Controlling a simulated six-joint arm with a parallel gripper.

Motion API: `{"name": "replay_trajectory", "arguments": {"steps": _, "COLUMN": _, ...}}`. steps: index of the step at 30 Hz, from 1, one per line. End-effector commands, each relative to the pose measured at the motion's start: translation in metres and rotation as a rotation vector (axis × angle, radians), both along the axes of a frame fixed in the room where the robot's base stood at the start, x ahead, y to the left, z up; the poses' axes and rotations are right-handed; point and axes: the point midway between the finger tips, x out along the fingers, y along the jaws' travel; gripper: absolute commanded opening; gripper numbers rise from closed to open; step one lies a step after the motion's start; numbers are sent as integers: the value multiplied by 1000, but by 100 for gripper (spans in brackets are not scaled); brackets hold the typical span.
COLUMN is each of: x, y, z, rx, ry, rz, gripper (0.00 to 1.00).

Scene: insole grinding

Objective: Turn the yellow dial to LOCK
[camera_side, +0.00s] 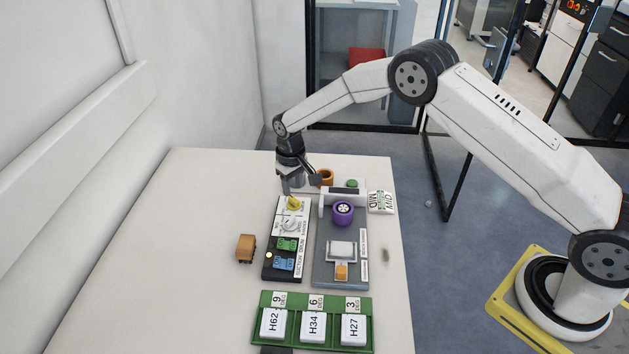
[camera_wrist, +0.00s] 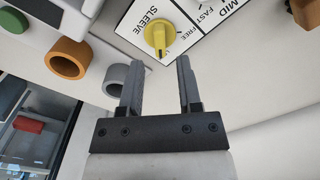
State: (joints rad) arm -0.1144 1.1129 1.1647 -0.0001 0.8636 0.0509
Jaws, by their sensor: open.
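The yellow dial (camera_side: 294,203) sits at the far end of the control panel (camera_side: 270,264). In the wrist view the yellow dial (camera_wrist: 157,36) is on a white plate marked SLEEVE, with FREE beside it and a partly hidden label starting with L. My gripper (camera_side: 292,190) is just above and behind the dial in the side view. In the wrist view my gripper (camera_wrist: 157,62) is open and empty, with the dial ahead of its fingertips. I cannot tell whether a finger touches the dial.
The grinding unit (camera_side: 342,262) with a purple wheel (camera_side: 343,211) stands right of the panel. An orange ring (camera_side: 326,177) is behind it; a grey ring (camera_wrist: 122,80) is near the left finger. A brown block (camera_side: 245,248) and green tray (camera_side: 262,343) are nearby. The left table is clear.

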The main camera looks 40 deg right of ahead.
Motion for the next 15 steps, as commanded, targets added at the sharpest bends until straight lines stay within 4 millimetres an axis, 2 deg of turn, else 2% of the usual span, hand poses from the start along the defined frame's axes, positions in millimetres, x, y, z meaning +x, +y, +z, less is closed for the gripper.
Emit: {"name": "replay_trajectory", "arguments": {"steps": 15, "x": 0, "y": 0, "z": 26, "rx": 0, "ry": 0, "rz": 0, "gripper": 44}}
